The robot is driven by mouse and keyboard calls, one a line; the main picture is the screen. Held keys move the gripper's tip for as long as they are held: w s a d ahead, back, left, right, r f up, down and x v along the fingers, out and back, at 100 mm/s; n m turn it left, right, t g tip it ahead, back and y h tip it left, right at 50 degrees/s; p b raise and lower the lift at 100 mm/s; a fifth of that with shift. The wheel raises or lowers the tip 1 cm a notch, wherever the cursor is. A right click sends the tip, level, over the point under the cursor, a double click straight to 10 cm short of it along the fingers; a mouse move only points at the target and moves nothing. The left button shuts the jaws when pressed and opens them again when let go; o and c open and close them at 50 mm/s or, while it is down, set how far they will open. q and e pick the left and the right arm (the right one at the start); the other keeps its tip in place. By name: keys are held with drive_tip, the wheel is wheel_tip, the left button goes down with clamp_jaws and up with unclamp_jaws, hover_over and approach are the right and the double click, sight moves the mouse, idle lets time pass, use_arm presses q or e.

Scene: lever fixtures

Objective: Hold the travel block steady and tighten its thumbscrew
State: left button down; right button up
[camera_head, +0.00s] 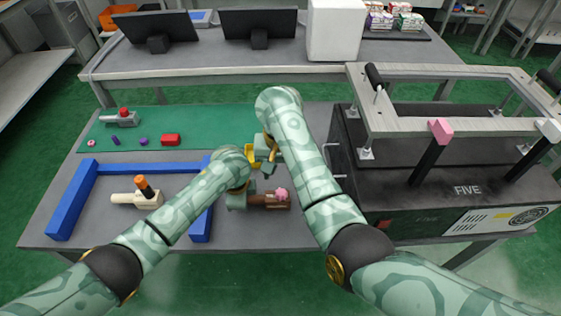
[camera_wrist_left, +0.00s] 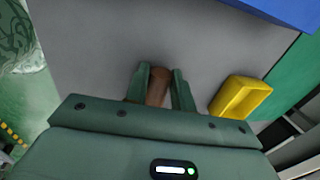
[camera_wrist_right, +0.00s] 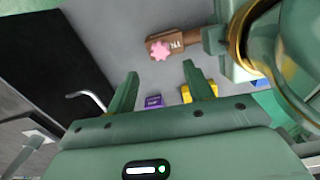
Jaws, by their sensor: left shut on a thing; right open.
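The travel block (camera_head: 268,200) is brown and sits low over the grey table, with a pink star-shaped thumbscrew (camera_head: 282,194) on its right part. My left gripper (camera_head: 248,200) is shut on the block's left end; in the left wrist view a brown rounded part (camera_wrist_left: 157,88) lies between its fingers. My right gripper (camera_head: 268,170) is open and empty, just behind the block. In the right wrist view the block (camera_wrist_right: 180,41) and thumbscrew (camera_wrist_right: 159,50) lie beyond the open fingers (camera_wrist_right: 160,72), apart from them. Part of the block is hidden by the left gripper.
A yellow block (camera_wrist_left: 240,97) and a purple block (camera_wrist_right: 153,101) are near the grippers. A blue frame (camera_head: 72,200) and a cream fixture with an orange knob (camera_head: 146,191) stand left. A large dark machine (camera_head: 430,195) with a metal frame bounds the right side.

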drive_tip(key=shift+r, duration=1.8)
